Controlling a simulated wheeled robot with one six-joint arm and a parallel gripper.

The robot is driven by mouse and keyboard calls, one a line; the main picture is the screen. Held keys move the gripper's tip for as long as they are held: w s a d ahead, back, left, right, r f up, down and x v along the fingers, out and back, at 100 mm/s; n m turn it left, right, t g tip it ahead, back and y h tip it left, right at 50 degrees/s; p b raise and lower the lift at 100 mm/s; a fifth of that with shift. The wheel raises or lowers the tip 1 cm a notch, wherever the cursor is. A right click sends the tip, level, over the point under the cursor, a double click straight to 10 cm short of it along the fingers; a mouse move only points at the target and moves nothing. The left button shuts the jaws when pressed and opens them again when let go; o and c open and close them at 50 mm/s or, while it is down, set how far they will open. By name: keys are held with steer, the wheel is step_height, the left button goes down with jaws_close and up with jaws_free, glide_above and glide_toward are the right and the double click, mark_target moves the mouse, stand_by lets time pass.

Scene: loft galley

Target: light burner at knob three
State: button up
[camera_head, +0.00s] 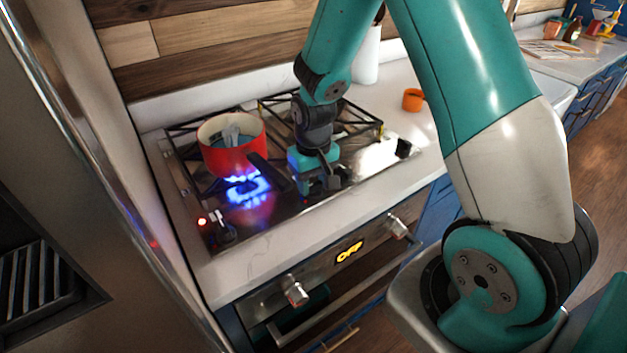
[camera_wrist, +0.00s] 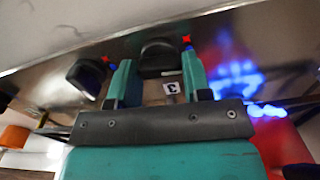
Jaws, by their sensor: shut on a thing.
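My gripper (camera_head: 318,182) points down at the front strip of the steel cooktop (camera_head: 290,208). In the wrist view, my gripper (camera_wrist: 157,64) has its two teal fingers on either side of a dark round knob (camera_wrist: 160,53) and is shut on it. A small white label with a 3 (camera_wrist: 171,88) lies beside this knob, between the fingers. In the head view my gripper hides this knob. Blue flames (camera_head: 248,188) burn at the front left burner, under a red pot (camera_head: 232,160); they also show in the wrist view (camera_wrist: 238,80).
Another knob (camera_wrist: 87,76) sits beside the held one; one more knob (camera_head: 403,147) is at the cooktop's right end and one (camera_head: 222,234) at its left, near a glowing red light (camera_head: 202,221). An orange mug (camera_head: 412,99) stands right of the cooktop. The pot's handle points toward my gripper.

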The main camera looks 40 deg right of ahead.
mark_target(313, 184)
steer(key=o, duration=0.9)
step_height(313, 184, up, 18)
steer(key=shift+f+b, duration=0.25)
steer(key=shift+b, duration=0.4)
steer(key=s+a+r+n+y, duration=0.1)
steer(key=s+a+n, duration=0.1)
steer(key=s+a, duration=0.3)
steer(key=s+a+n+y, duration=0.1)
steer(key=s+a+n, duration=0.2)
steer(key=s+a, duration=0.3)
steer(key=s+a+r+n+y, duration=0.1)
steer(key=s+a+n+y, duration=0.1)
steer(key=s+a, duration=0.3)
steer(key=shift+s+a+r+n, duration=0.15)
steer(key=shift+s+n, duration=0.15)
steer(key=shift+s, duration=0.75)
steer(key=shift+s+a+r+n, duration=0.15)
steer(key=shift+s+n, duration=0.15)
steer(key=shift+s, duration=0.75)
